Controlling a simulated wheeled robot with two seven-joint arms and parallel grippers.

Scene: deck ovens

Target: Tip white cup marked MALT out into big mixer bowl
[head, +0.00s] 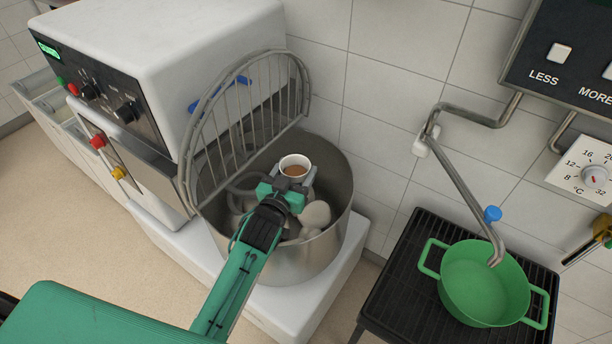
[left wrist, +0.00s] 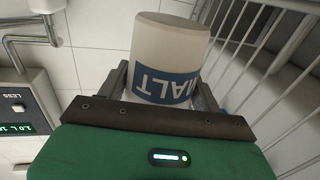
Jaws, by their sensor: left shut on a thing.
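The white cup marked MALT (head: 295,163) stands upright above the opening of the big mixer bowl (head: 338,213), with brown contents showing inside its rim. My left gripper (head: 289,184) is shut on the cup. In the left wrist view the cup (left wrist: 168,50) sits between the fingers, its blue band with the letters MALT in view. The steel bowl holds pale lumps and a grey curved tool, partly hidden by my arm. My right gripper is in neither view.
The mixer's wire guard (head: 245,110) is raised at the bowl's left and back. The white mixer body (head: 165,50) stands behind it. At right, a green pot (head: 485,283) sits on a black rack (head: 400,300) under a jointed steel tap (head: 465,185). A control panel hangs upper right.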

